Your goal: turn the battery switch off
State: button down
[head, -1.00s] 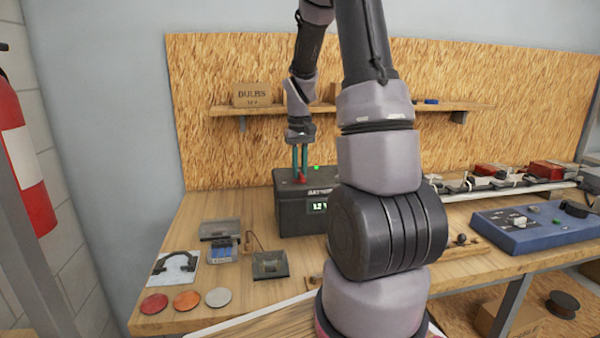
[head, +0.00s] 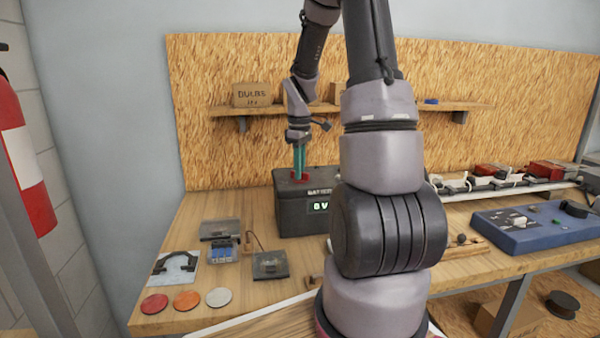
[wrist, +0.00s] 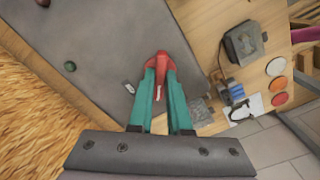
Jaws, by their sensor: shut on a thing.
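The battery box (head: 301,212) is dark grey and stands at the back of the bench; its display reads what looks like "0 V". The red battery switch (head: 299,178) is on its top. My gripper (head: 299,172) reaches down from above with its green fingers shut on the switch. In the wrist view the red switch (wrist: 160,66) sits between the tips of my gripper (wrist: 159,74), over the grey box top (wrist: 100,40). A small dark green indicator (wrist: 69,66) on the box top looks unlit. The switch's underside is hidden.
A shelf (head: 350,108) with a bulbs box (head: 252,95) runs along the wall behind my arm. A blue control panel (head: 530,228) lies at the right. Red, orange and white discs (head: 186,300) lie at the front left.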

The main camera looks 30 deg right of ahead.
jog(key=n, duration=0.4)
jog(key=shift+n, duration=0.6)
jog(key=n, duration=0.3)
jog(key=c, duration=0.8)
grip_release()
jog(key=shift+o, duration=0.2)
jog(key=shift+r, duration=2.95)
